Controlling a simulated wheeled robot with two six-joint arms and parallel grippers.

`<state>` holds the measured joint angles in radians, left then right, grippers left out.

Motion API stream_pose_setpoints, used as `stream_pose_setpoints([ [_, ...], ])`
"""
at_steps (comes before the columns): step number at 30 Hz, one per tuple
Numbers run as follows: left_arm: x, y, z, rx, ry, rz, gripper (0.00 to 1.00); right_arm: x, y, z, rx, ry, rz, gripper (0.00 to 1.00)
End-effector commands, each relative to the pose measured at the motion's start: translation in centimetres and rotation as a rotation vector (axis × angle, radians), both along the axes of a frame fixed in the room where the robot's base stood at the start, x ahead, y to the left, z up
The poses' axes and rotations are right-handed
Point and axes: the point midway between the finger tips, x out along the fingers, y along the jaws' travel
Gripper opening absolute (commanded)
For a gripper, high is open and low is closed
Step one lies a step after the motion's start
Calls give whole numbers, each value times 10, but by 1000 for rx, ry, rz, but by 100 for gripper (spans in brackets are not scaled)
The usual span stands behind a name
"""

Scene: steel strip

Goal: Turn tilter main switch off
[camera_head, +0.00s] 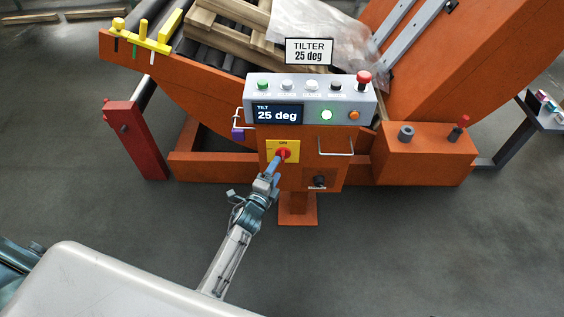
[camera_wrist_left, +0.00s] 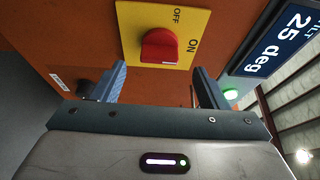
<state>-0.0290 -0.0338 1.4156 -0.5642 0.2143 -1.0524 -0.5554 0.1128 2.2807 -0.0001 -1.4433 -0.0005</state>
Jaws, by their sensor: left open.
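The main switch is a red rotary knob (camera_head: 283,154) on a yellow plate (camera_head: 294,146), low on the left of the orange tilter pedestal's front. In the left wrist view the red knob (camera_wrist_left: 158,45) sits on the yellow plate (camera_wrist_left: 130,22), with ON printed to its right and OFF above it. I cannot tell for sure which mark the knob points to. My left gripper (camera_head: 273,168) is open just in front of the knob. In the left wrist view its two fingers (camera_wrist_left: 159,72) stand apart on either side below the knob, with nothing between them. My right gripper is not in view.
Above the switch is a grey control box with a lit display (camera_head: 277,114) reading 25 deg, a lit lamp (camera_head: 327,115) and a red mushroom button (camera_head: 363,78). A handle bar (camera_head: 336,152), a purple padlock (camera_head: 238,133) and a black knob (camera_head: 319,181) are nearby.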

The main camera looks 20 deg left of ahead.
Motion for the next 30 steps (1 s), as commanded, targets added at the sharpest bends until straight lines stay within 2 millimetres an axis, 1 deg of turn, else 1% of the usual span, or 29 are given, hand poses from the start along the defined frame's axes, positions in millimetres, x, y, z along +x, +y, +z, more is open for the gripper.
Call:
stream_pose_setpoints([
  [1, 11, -1, 0, -1, -1, 0, 67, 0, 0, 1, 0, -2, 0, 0],
  [3, 22, -3, 0, -2, -1, 0, 67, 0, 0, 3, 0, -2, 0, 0],
  [6, 35, -4, -1, -2, 0, 0, 67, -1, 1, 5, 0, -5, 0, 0],
  [9, 43, -5, -1, -2, 0, 0, 67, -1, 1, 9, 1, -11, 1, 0],
  [13, 48, -6, -1, -2, 2, 0, 67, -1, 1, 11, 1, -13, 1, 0],
  [20, 48, -6, -1, -2, 2, 0, 67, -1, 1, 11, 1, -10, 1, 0],
  [23, 48, -5, -1, -2, 2, 0, 50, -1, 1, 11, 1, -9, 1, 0],
  [24, 48, -5, -1, -2, 2, 0, 42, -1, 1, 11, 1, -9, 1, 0],
  [27, 48, -5, -1, -2, 2, 0, 23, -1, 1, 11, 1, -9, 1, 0],
  [30, 48, -5, -1, -2, 2, 0, 23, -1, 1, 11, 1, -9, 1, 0],
])
